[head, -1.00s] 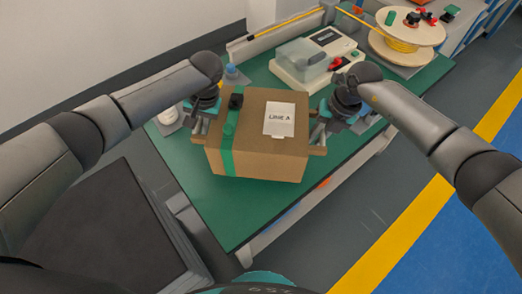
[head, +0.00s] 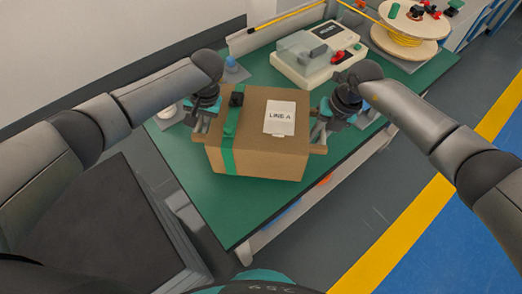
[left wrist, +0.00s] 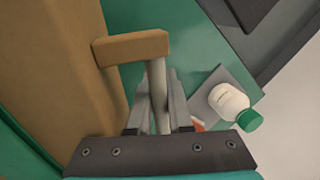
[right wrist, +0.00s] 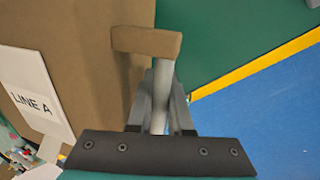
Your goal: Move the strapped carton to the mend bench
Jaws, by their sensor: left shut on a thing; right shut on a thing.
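The strapped carton (head: 264,150) is a brown box with a green strap (head: 230,135), a small black buckle and a white "LINE A" label (head: 281,118). It is at or just over the green bench top (head: 217,205); I cannot tell if it touches. A handle sticks out on each side. My left gripper (head: 202,112) is shut on the left handle, whose tan end block shows in the left wrist view (left wrist: 131,47). My right gripper (head: 322,122) is shut on the right handle, whose end block shows in the right wrist view (right wrist: 147,41).
A cream machine (head: 315,58) with a clear cover and a spool of yellow cable (head: 403,38) stand behind the carton. A white bottle with a green cap (left wrist: 230,103) stands left of it. Bare bench top lies in front. A yellow floor line (head: 412,235) runs at the right.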

